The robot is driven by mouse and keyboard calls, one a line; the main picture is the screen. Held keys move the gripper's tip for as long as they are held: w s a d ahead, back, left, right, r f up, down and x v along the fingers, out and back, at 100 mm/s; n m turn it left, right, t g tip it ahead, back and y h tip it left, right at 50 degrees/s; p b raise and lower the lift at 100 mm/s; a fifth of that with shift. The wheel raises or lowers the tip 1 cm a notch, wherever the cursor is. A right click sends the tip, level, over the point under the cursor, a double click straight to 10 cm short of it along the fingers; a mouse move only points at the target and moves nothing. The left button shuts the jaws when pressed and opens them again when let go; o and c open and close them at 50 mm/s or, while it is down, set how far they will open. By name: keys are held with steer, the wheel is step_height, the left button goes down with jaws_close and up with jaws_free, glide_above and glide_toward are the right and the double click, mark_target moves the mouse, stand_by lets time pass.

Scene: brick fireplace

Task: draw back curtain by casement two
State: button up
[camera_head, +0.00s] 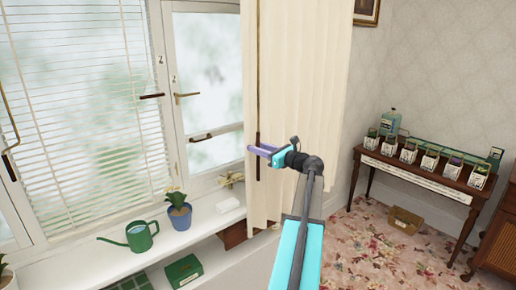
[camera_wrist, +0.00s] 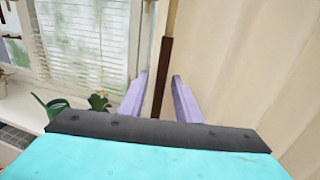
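The cream curtain (camera_head: 305,80) hangs in folds at the right side of the window, beside the casement marked 2 (camera_head: 207,75). A thin draw rod with a dark brown lower grip (camera_head: 257,172) hangs at the curtain's left edge. The grip also shows in the wrist view (camera_wrist: 162,75). My gripper (camera_head: 260,151) is at the height of this grip. In the wrist view its two lilac fingers (camera_wrist: 159,90) stand apart, one on each side of the grip, with visible gaps. The gripper is open; the curtain fills the right of that view (camera_wrist: 250,70).
White blinds (camera_head: 85,110) cover the left panes. A dark table (camera_head: 420,180) with seed packets stands right. Patterned carpet (camera_head: 370,245) lies between.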

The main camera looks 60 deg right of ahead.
jaws_close()
stand_by(0.3)
